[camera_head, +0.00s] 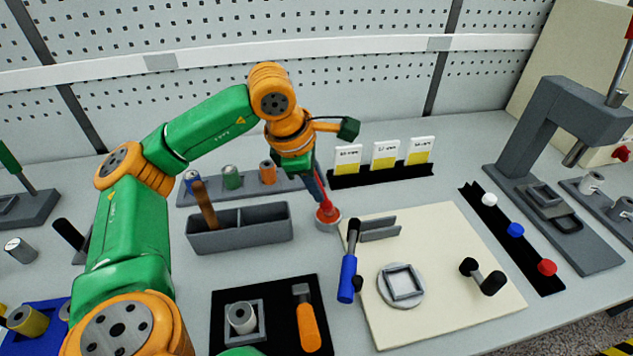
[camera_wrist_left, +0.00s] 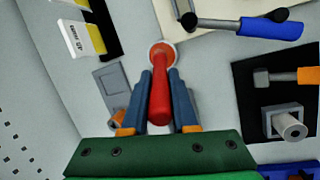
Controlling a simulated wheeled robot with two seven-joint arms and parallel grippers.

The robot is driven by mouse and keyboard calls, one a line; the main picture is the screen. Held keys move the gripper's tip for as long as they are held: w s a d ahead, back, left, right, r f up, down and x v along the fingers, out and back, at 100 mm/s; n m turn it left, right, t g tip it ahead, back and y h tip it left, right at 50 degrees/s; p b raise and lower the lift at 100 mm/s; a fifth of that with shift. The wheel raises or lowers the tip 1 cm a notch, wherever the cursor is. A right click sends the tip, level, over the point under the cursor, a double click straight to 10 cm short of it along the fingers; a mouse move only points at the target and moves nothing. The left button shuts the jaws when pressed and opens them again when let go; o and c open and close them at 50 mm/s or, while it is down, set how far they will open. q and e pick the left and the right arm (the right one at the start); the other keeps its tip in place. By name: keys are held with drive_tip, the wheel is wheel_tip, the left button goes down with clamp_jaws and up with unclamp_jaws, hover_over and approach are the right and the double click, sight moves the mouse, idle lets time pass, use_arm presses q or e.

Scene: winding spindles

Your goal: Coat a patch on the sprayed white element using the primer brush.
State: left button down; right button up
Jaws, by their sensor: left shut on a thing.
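My left gripper (camera_head: 318,190) is shut on a red-handled tool, which I take to be the primer brush (camera_head: 326,212). In the left wrist view the red handle (camera_wrist_left: 160,100) lies between the two blue-grey fingers. Its far end is at a round, pale-rimmed pot (camera_head: 327,225); I cannot tell whether the end touches the inside. A pale, hollow cylinder, likely the white element (camera_head: 241,318), stands in a square grey holder on a black mat (camera_head: 275,285). It also shows in the left wrist view (camera_wrist_left: 290,126), apart from the gripper. My right gripper is not in view.
An orange-handled tool (camera_head: 307,325) lies on the mat beside the holder. A grey divided box (camera_head: 240,240) stands behind it. A cream board (camera_head: 445,320) with a blue-handled tool (camera_head: 347,280) at its edge lies right. A grey press (camera_head: 550,130) stands far right.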

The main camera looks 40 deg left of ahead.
use_arm(q)
wheel_tip(320, 180, up, 7)
drive_tip(key=p, duration=0.6)
drive_tip(key=shift+f, duration=0.1)
idle(0.3)
